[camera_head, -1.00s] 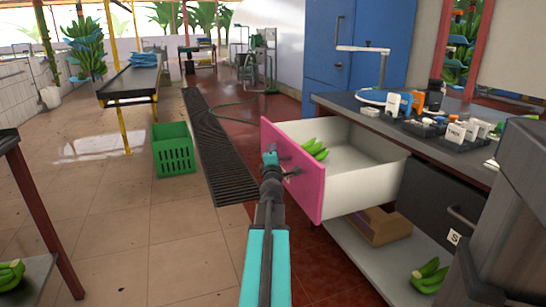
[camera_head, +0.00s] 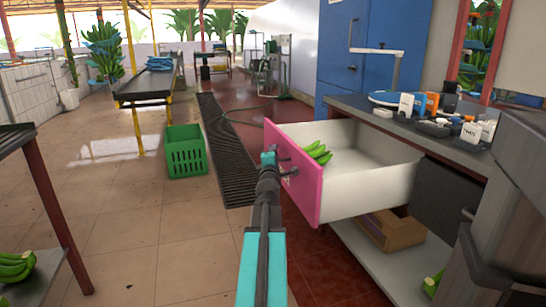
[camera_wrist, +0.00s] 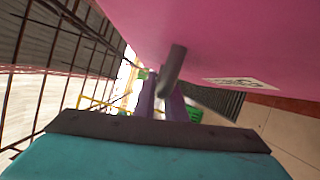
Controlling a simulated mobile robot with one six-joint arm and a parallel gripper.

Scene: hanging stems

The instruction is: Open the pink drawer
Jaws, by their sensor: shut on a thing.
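The pink drawer (camera_head: 296,185) stands pulled well out from under the workbench, its white inside showing. A bunch of green bananas (camera_head: 318,152) lies in it near the front panel. My gripper (camera_head: 269,160) is at the outer face of the pink front, shut on the drawer's dark handle (camera_head: 283,162). In the wrist view the pink panel (camera_wrist: 230,40) fills the top, and the dark handle (camera_wrist: 172,70) runs down to the gripper's fingers (camera_wrist: 165,105). The exact contact is partly hidden.
A green crate (camera_head: 186,152) stands on the floor to the left. The workbench (camera_head: 440,135) carries scales and small devices. A cardboard box (camera_head: 392,232) sits on the shelf below. A dark table edge (camera_head: 20,140) is at the left. Tiled floor lies open between.

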